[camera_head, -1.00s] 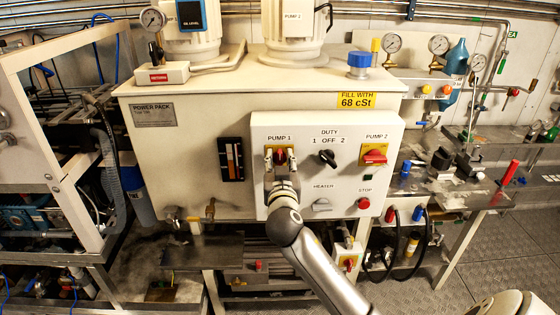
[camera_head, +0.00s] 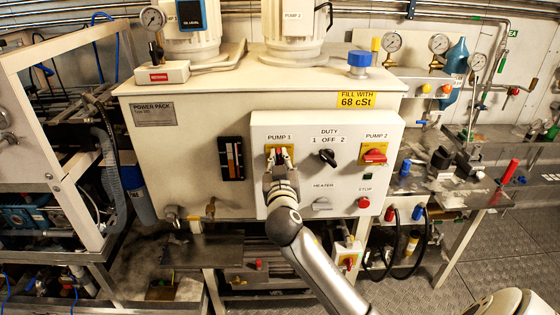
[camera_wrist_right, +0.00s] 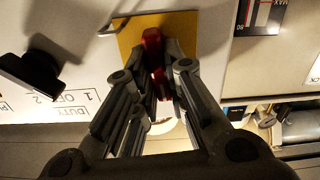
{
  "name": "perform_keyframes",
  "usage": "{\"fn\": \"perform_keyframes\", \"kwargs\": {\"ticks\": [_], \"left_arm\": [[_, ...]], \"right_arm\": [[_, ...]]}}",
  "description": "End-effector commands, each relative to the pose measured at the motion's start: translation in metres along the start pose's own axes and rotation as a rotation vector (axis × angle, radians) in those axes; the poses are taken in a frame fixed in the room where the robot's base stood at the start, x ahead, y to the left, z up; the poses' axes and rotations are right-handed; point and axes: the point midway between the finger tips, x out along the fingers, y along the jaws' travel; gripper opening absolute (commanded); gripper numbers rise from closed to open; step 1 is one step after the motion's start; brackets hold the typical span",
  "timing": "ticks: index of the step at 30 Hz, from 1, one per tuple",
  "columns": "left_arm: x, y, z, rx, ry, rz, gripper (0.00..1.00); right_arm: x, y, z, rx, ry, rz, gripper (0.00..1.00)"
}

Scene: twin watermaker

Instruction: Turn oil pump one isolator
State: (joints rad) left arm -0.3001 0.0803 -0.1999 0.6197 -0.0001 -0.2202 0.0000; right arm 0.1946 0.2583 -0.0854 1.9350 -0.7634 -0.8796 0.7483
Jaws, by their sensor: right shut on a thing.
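The oil pump one isolator is a red rotary handle on a yellow plate (camera_head: 270,149), under the PUMP 1 label on the white control panel. My right gripper (camera_head: 280,153) reaches it from below and in front, and covers most of it in the head view. In the right wrist view the red handle (camera_wrist_right: 153,50) stands roughly upright in the picture on its yellow plate (camera_wrist_right: 128,38). The fingertips of my right gripper (camera_wrist_right: 157,60) are shut on it, one on each side. My left gripper is not in view.
The same panel carries a black duty switch (camera_head: 328,157), the red pump 2 isolator (camera_head: 375,155), a heater switch (camera_head: 322,204) and a red stop button (camera_head: 363,202). A sight gauge (camera_head: 231,158) sits left of the panel.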

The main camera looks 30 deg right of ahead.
Motion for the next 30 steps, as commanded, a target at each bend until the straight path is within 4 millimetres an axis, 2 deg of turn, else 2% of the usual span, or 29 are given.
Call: {"fn": "perform_keyframes", "kwargs": {"ticks": [30], "left_arm": [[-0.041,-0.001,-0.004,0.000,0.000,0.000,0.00]], "right_arm": [[0.000,-0.007,0.002,-0.941,-0.001,-0.002,0.00]]}}
